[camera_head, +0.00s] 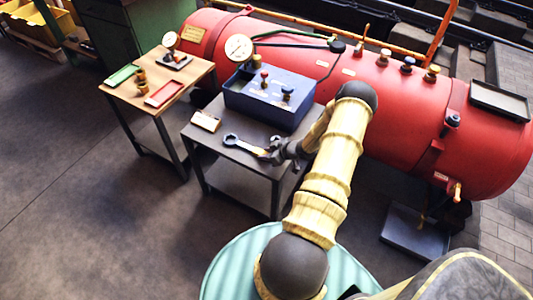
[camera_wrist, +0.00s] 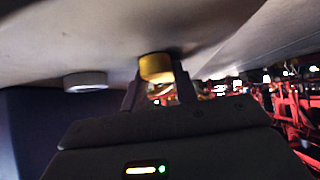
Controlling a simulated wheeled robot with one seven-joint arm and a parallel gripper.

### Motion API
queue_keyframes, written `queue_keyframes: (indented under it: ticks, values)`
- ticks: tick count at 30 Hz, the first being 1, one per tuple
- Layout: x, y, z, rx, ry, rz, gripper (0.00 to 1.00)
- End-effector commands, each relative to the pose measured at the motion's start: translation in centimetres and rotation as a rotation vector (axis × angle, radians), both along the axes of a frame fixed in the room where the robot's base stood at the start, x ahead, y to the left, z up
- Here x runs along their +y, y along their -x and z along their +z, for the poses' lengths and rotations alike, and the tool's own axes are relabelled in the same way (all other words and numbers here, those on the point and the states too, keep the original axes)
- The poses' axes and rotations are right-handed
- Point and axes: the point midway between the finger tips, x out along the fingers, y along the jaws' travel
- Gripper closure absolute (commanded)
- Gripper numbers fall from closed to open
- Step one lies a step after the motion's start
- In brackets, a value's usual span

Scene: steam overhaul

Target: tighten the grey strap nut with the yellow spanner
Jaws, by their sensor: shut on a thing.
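The yellow spanner (camera_head: 250,148) lies low over the dark table top in the head view, its dark ring end (camera_head: 231,140) pointing left. My gripper (camera_head: 273,154) is at its right end, shut on it. In the wrist view a yellow piece (camera_wrist: 156,68) sits between the fingertips of my gripper (camera_wrist: 158,88), close to a pale surface. I cannot tell whether the spanner touches the table. A dark grey nut-like fitting (camera_head: 453,121) is by the right-hand strap of the red boiler (camera_head: 345,85); I cannot tell whether it is the strap nut.
A blue box with knobs (camera_head: 268,97) and a small cream card (camera_head: 206,122) are on the dark table (camera_head: 225,160). A wooden table (camera_head: 140,100) with green and red trays stands left. The boiler carries a gauge (camera_head: 239,48) and several valves. Floor at lower left is clear.

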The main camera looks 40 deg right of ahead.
Motion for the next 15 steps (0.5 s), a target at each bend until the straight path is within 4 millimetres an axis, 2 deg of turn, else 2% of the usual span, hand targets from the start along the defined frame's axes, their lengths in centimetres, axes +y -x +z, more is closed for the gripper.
queue_keyframes:
  ticks: [7,15]
  values:
    - [-0.2,0.0,0.5,-0.004,0.0,-0.002,1.0]
    - [-0.2,0.0,2.6,-0.004,0.001,-0.003,1.0]
